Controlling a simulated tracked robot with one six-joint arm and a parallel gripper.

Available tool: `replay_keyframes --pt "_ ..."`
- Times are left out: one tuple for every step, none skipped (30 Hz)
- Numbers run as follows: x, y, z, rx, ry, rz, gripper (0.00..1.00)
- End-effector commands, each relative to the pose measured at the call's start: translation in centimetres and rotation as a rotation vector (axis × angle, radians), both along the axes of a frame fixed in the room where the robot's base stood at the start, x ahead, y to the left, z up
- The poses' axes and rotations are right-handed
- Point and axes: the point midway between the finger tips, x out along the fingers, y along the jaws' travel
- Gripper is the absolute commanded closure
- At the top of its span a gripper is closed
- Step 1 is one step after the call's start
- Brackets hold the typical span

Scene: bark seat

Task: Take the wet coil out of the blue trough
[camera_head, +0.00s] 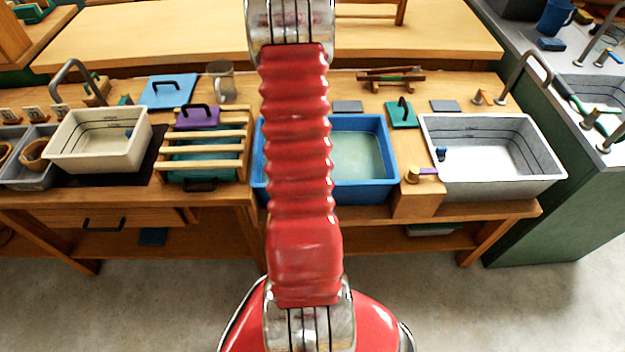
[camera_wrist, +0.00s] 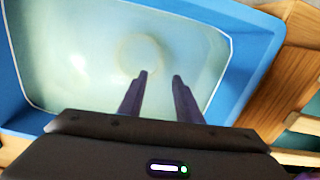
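The blue trough (camera_head: 362,190) stands on the wooden bench in the middle of the head view, partly hidden behind my red arm. It holds cloudy, pale green water. The trough (camera_wrist: 252,52) fills much of the wrist view. A faint, pale ring, which looks like the coil (camera_wrist: 138,36), shows blurred in the water. My gripper (camera_wrist: 160,75) is over the trough, with its two dark fingers apart and nothing between them. The fingertips appear just nearer than the ring; I cannot tell how high they are or whether they touch the water. The head view does not show my gripper.
A slatted wooden rack (camera_head: 205,145) stands left of the trough. A wooden block (camera_head: 417,200) with a brass knob and a grey basin (camera_head: 490,185) stand to its right. A cream basin (camera_head: 95,150) is further left.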

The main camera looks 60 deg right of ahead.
Motion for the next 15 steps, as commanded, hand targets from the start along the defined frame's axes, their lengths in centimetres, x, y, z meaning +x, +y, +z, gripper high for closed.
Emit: replay_keyframes --pt "0.0 0.0 -0.8 0.002 0.001 0.0 0.69" --pt "0.0 0.0 -1.3 0.003 0.002 0.0 0.69" --pt "0.0 0.0 -1.9 0.002 0.001 0.0 0.69" --pt "0.0 0.0 -2.3 0.002 0.001 0.0 0.69" --pt "0.0 0.1 -2.7 0.002 0.001 0.0 0.69" --pt "0.0 0.1 -3.3 0.002 0.001 0.0 0.69" --pt "0.0 0.0 -3.7 0.001 0.001 0.0 0.69" --pt "0.0 0.0 -4.0 0.001 0.001 0.0 0.69" --pt "0.0 0.0 -4.5 0.001 0.001 0.0 0.69" --pt "0.0 0.0 -4.7 0.001 0.001 0.0 0.69" --pt "0.0 0.0 -5.0 0.0 0.0 0.0 0.69" --pt "0.0 0.0 -5.2 -0.001 -0.001 0.0 0.69" --pt "0.0 0.0 -5.3 -0.001 -0.001 0.0 0.69" --pt "0.0 0.0 -5.4 -0.002 -0.001 0.001 0.69" --pt "0.1 0.0 -5.4 -0.002 -0.001 0.001 0.69"
